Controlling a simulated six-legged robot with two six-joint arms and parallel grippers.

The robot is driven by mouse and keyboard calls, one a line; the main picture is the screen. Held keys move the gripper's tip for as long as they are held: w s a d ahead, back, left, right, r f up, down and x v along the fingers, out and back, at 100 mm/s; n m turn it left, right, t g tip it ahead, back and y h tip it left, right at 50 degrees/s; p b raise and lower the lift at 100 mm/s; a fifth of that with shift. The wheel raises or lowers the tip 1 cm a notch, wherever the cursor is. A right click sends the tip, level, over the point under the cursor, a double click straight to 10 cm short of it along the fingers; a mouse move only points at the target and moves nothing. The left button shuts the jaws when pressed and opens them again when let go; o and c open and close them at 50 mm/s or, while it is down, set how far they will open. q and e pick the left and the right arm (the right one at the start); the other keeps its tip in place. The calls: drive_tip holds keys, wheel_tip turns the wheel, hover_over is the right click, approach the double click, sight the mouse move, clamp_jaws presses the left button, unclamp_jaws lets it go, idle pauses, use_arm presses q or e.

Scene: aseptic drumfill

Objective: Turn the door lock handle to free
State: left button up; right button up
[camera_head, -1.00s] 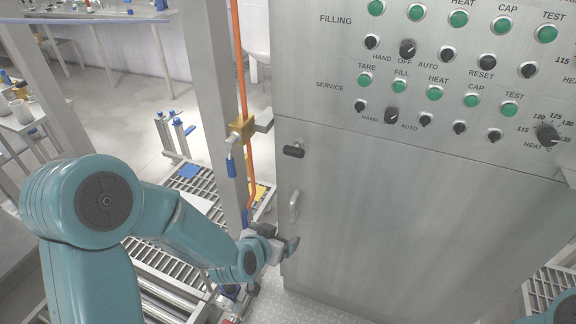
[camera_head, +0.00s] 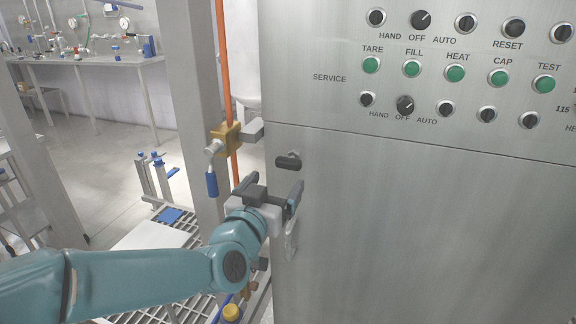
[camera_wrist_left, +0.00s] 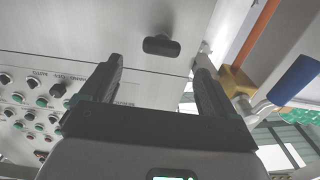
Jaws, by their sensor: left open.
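The door lock handle (camera_head: 288,162) is a small dark oblong knob near the upper left corner of the steel cabinet door (camera_head: 420,220). It lies roughly level. In the left wrist view the dark handle (camera_wrist_left: 161,45) shows beyond the fingertips, between their lines and apart from them. My left gripper (camera_head: 272,188) is open and empty, just below and slightly left of the handle in the head view. In the left wrist view its two dark fingers (camera_wrist_left: 158,66) stand wide apart. A pale pull handle (camera_head: 291,240) on the door is partly behind the gripper. My right gripper is not in view.
A brass valve (camera_head: 224,138) with a blue lever (camera_head: 212,184) sits on the orange pipe (camera_head: 221,60), close to the left of the lock handle. Green buttons and dark knobs fill the control panel (camera_head: 330,50) above the door. A grey post (camera_head: 193,110) stands further left.

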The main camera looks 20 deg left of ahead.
sight(287, 166)
use_arm(q)
drive_tip(key=w, duration=0.9)
drive_tip(key=shift+w, duration=0.15)
drive_tip(key=shift+c, duration=0.3)
drive_tip(key=c, duration=0.9)
